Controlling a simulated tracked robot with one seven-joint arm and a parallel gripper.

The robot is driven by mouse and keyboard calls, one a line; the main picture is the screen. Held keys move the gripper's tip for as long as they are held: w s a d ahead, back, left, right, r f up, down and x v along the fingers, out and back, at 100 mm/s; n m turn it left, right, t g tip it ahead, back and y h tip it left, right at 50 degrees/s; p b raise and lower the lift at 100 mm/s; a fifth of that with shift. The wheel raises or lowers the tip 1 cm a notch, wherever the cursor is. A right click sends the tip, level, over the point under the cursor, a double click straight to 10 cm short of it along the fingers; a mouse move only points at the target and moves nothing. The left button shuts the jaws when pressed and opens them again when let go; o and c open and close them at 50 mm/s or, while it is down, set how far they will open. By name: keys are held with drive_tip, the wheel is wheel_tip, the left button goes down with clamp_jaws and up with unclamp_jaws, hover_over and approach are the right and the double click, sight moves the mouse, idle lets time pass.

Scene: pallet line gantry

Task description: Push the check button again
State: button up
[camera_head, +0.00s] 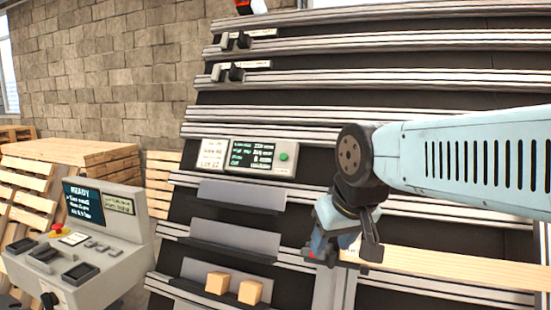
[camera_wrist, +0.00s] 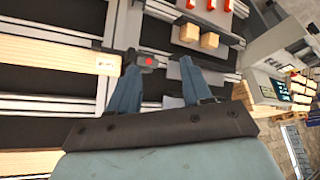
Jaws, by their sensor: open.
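A grey panel (camera_head: 262,172) with two small screens is mounted on the slanted rack in the head view. A round green button (camera_head: 283,156), which looks like the check button, sits at its right side. My gripper (camera_head: 340,250) is below and to the right of this panel, clear of the button. In the wrist view, its two fingers (camera_wrist: 164,64) are apart with nothing held between them. A small red spot (camera_wrist: 149,61) shows beside the left fingertip. I cannot make out the green button in the wrist view.
A wooden board (camera_head: 455,270) lies along the rack right of my gripper. Two wooden blocks (camera_head: 233,287) rest on a low grey shelf. A console (camera_head: 90,245) reading READY, with a red knob, stands at left. Pallets (camera_head: 70,152) are behind it. Rails cross the rack above the panel.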

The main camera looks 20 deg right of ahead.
clamp_jaws()
idle(0.4)
idle(1.3)
